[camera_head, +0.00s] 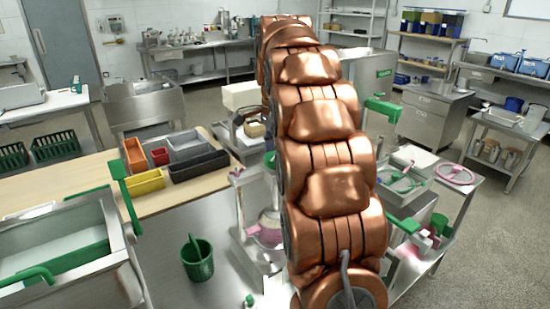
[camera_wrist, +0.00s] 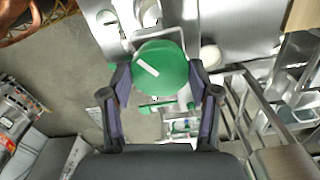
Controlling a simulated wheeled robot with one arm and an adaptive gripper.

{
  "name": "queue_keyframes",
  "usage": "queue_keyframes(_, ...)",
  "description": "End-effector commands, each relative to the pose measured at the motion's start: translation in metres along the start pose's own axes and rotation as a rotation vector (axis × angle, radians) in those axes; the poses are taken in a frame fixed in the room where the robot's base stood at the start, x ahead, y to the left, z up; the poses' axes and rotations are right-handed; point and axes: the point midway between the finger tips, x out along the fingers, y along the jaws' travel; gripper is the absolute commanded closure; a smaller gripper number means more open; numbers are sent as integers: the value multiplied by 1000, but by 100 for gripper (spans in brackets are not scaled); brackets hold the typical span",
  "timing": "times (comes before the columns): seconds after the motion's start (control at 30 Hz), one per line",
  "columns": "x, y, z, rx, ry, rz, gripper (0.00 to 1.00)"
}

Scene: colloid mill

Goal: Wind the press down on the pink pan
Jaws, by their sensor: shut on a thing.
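The press (camera_head: 240,195) is a pale upright frame in the middle of the head view, partly hidden behind my copper arm. Its green top knob (camera_head: 270,159) just shows at the arm's left edge. The pink pan (camera_head: 264,236) sits low in the frame, half covered by my arm. In the wrist view, my gripper (camera_wrist: 160,78) has its two dark fingers on either side of the round green knob (camera_wrist: 160,66), which bears a white mark. It is shut on that knob. The gap between press and pan cannot be judged.
A green bucket (camera_head: 198,258) stands on the steel bench left of the press. Coloured bins (camera_head: 145,182) lie on the wooden table beyond. A pink handwheel (camera_head: 455,174) and other fittings stand right of my arm. Open floor (camera_head: 500,240) lies at the right.

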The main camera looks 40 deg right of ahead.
Motion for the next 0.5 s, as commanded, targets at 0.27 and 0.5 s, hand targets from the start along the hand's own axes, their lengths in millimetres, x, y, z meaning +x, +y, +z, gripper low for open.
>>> queue_keyframes(0.27,2,0,0,262,0,1,74)
queue_keyframes(0.5,2,0,0,489,1,3,74)
